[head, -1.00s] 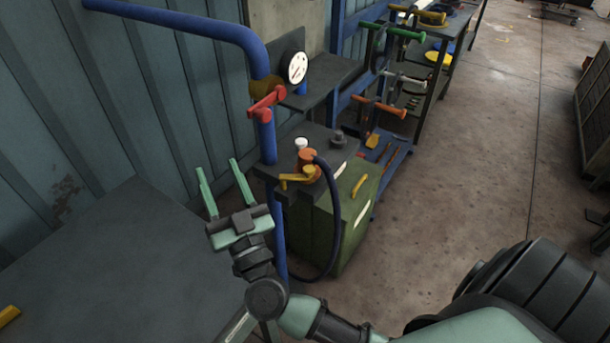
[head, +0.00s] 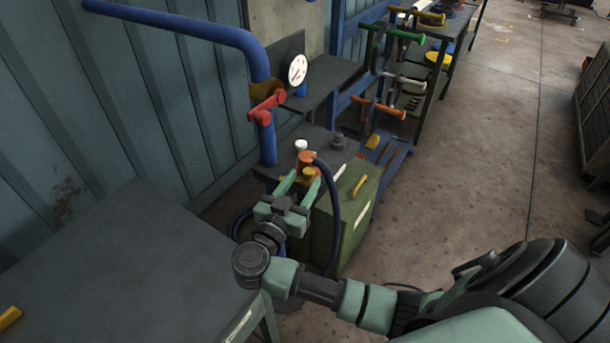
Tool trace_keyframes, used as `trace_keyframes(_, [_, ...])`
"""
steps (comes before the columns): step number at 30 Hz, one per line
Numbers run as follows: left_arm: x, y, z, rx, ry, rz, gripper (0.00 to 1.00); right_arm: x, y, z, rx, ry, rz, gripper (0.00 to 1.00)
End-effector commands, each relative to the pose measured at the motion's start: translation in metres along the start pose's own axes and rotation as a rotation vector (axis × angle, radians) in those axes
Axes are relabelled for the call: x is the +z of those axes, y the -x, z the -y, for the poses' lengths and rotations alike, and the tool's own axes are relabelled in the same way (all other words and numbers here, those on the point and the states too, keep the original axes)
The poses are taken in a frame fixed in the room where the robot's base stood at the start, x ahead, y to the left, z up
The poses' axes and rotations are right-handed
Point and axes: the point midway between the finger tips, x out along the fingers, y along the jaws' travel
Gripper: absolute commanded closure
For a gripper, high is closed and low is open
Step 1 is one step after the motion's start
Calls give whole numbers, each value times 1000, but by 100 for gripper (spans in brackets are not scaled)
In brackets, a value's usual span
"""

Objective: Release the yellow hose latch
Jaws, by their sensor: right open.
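The yellow hose latch (head: 310,171) sits on the orange hose coupling (head: 306,158), on top of the dark shelf by the blue pipe. Its round end shows between my fingers; its lever is mostly hidden by my gripper. My right gripper (head: 303,180) is open, with its two green fingers pointing up and away on either side of the latch. I cannot tell whether they touch it. My left gripper is not in view.
A dark hose (head: 336,225) loops down from the coupling past a green cabinet (head: 366,205) with a yellow handle. A red valve handle (head: 266,106) and a gauge (head: 298,70) are above. A grey table (head: 130,255) fills the lower left.

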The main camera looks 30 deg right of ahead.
Motion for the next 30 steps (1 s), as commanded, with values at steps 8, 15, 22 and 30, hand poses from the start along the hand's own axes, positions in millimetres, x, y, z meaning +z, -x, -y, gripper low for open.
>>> trace_keyframes(8, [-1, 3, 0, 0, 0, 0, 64, 0, -21, 0, -2, -1, -1, 53])
trace_keyframes(15, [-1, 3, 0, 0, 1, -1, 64, 0, -21, 0, -2, -1, 0, 59])
trace_keyframes(22, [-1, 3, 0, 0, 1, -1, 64, 0, -21, 0, -2, -1, 0, 100])
trace_keyframes(30, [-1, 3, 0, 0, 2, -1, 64, 0, -21, 0, -2, -1, 1, 100])
